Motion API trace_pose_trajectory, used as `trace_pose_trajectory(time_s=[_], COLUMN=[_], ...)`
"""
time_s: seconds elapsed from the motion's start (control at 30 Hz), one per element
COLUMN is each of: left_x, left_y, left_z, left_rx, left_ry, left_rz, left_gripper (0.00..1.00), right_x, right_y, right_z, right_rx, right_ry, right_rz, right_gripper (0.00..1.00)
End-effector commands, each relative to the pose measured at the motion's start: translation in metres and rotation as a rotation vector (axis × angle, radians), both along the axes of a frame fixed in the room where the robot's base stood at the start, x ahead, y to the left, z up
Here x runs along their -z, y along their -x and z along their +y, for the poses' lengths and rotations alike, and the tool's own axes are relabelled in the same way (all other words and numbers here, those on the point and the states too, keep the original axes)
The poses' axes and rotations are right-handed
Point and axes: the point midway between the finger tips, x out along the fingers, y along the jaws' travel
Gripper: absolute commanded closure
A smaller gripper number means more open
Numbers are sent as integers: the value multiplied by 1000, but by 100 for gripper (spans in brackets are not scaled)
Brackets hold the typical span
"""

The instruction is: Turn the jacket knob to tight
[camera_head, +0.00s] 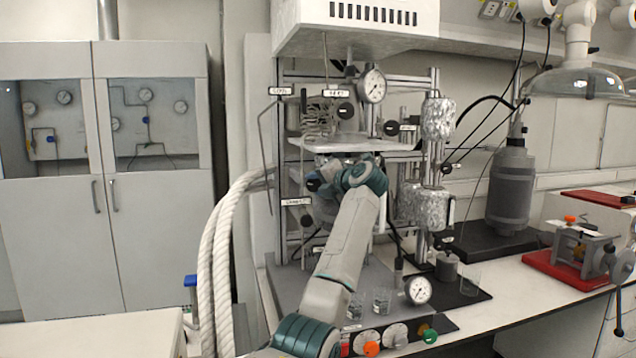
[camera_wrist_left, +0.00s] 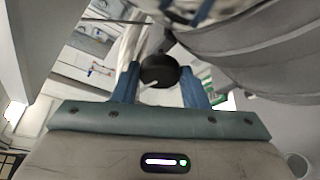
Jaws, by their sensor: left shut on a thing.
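In the left wrist view a round black knob (camera_wrist_left: 159,70) with a pale pointer mark sits between the two blue fingers of my left gripper (camera_wrist_left: 158,84). The gripper is shut on it. I take this to be the jacket knob, but its label does not show in this view. In the head view my left gripper (camera_head: 322,181) reaches into the reactor frame from the front, and my own wrist hides most of the fingers and the part behind. A small white label (camera_head: 296,201) hangs just below the gripper, too small to read surely. My right gripper is not in view.
Other black knobs, including one on the upper right (camera_head: 391,128), and a pressure gauge (camera_head: 372,85) are on the frame. Foil-wrapped cylinders (camera_head: 438,118) stand close on the right. Glass beakers (camera_head: 381,301) and a lower gauge (camera_head: 418,290) stand in front. White hoses (camera_head: 222,255) run left.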

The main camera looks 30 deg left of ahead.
Motion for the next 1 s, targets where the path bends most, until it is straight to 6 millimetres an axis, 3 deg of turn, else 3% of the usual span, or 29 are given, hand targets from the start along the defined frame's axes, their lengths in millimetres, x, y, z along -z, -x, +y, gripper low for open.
trace_pose_trajectory(time_s=[0.57, 1.0], left_x=[4, 7], left_y=[-2, -1], left_z=[-2, -1], left_rx=[2, 1], left_ry=[-350, -620], left_rz=[413, 729], left_gripper=[83, 83], right_x=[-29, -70], right_y=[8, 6], right_z=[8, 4], right_rx=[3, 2], right_ry=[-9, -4], right_rz=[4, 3], right_gripper=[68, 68])
